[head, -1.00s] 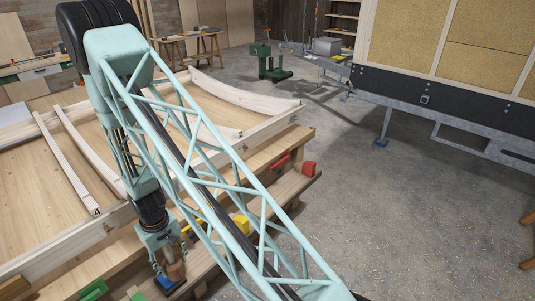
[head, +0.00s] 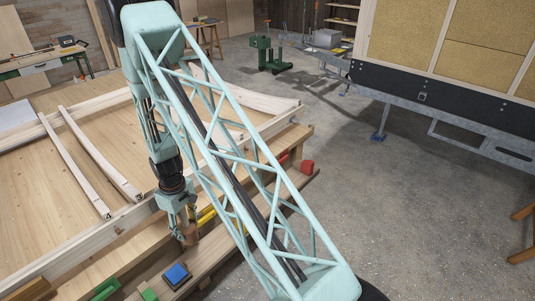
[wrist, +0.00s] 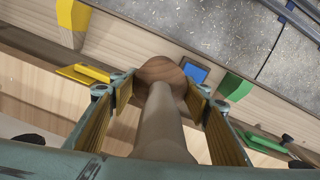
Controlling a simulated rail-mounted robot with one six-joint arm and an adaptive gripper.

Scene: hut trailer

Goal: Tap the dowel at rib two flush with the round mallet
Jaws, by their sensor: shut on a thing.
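My gripper (head: 183,217) is shut on the round mallet (head: 190,237), above the bench's front ledge. In the wrist view the mallet's pale handle (wrist: 160,118) runs between my fingers (wrist: 160,95) to a brown round head (wrist: 161,70) just beyond the fingertips. The pale ribs, one (head: 75,165) at the left and another (head: 103,158) beside it, lie across the panel inside the wooden frame. My arm covers part of the ribs further right. I cannot make out the dowel for certain, nor whether it stands proud.
A blue block (head: 177,275) sits on the ledge below the mallet. The trailer (head: 440,105) stands at the right, with clear floor (head: 390,220) between.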

